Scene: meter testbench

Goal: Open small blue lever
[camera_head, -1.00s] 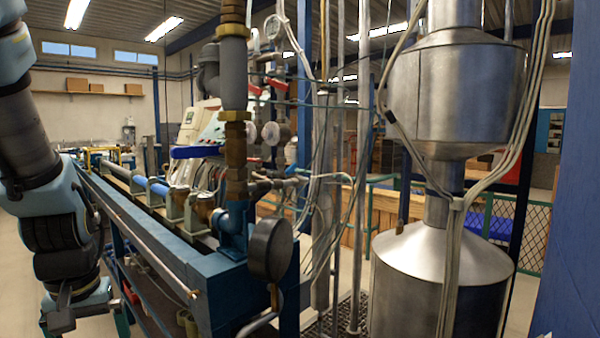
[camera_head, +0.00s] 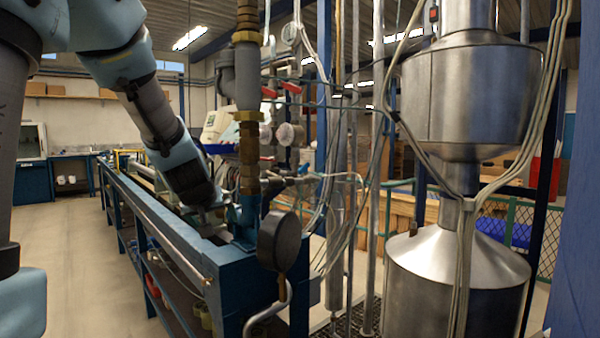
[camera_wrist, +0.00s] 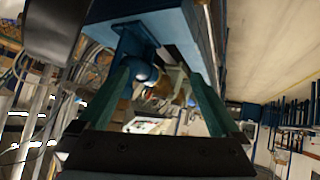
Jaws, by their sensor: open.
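My gripper shows in the wrist view (camera_wrist: 158,75) with its two green fingers spread apart and nothing held between them. In the head view my arm reaches down over the bench beside the blue valve body (camera_head: 245,212), and the fingertips are hard to make out there. A blue bar-shaped part (camera_head: 219,148) shows behind the brass-jointed vertical pipe. I cannot tell whether it is the small blue lever.
The blue bench (camera_head: 232,268) runs back to the left. A round dark gauge (camera_head: 279,240) sticks out at its near end. Upright pipes and hanging cables stand right of it, beside a large steel tank (camera_head: 455,262). The floor at left is clear.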

